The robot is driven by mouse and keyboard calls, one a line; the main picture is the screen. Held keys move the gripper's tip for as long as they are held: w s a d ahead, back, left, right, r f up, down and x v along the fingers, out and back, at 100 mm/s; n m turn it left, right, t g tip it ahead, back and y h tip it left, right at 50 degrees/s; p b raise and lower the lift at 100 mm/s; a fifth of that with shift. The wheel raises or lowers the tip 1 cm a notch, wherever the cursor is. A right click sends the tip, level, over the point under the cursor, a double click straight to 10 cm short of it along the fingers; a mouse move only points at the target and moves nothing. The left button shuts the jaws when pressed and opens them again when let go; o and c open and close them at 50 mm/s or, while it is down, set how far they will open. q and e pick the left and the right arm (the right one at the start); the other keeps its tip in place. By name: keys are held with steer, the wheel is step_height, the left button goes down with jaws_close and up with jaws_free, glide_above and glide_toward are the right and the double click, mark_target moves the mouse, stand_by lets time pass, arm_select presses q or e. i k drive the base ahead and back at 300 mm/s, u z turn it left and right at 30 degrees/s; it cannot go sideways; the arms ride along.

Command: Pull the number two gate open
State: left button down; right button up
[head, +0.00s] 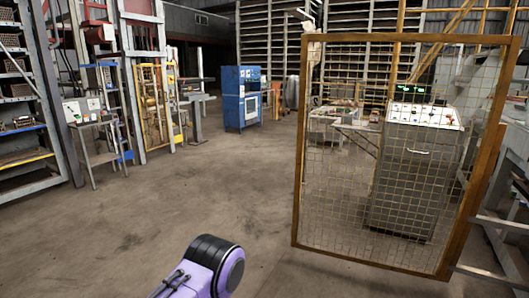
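A wire mesh gate (298,180) with a rusty brown frame stands upright on the right, close to me. Its mesh is see-through, and a grey control cabinet shows behind it. I see no number on this gate, and I cannot tell whether it is latched or ajar. A smaller yellow mesh gate or guard (139,108) stands far off at the left; no number is readable there either. A purple and black part of my own arm shows at the bottom middle, apart from the gate. Neither gripper is in view.
The grey control cabinet (415,165) stands behind the mesh. A blue cabinet (242,98) stands at the back middle. A shelf rack (28,155) and a small stand (98,158) are at the left. Grey rails (490,272) are at the lower right. The concrete floor (180,210) in the middle is clear.

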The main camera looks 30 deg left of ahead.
mark_target(514, 43)
steer(key=u, duration=0.6)
steer(key=i, duration=0.9)
steer(key=u, duration=0.55)
steer(key=i, duration=1)
steer(key=z, duration=0.95)
steer(key=i, duration=0.75)
steer(key=z, duration=0.7)
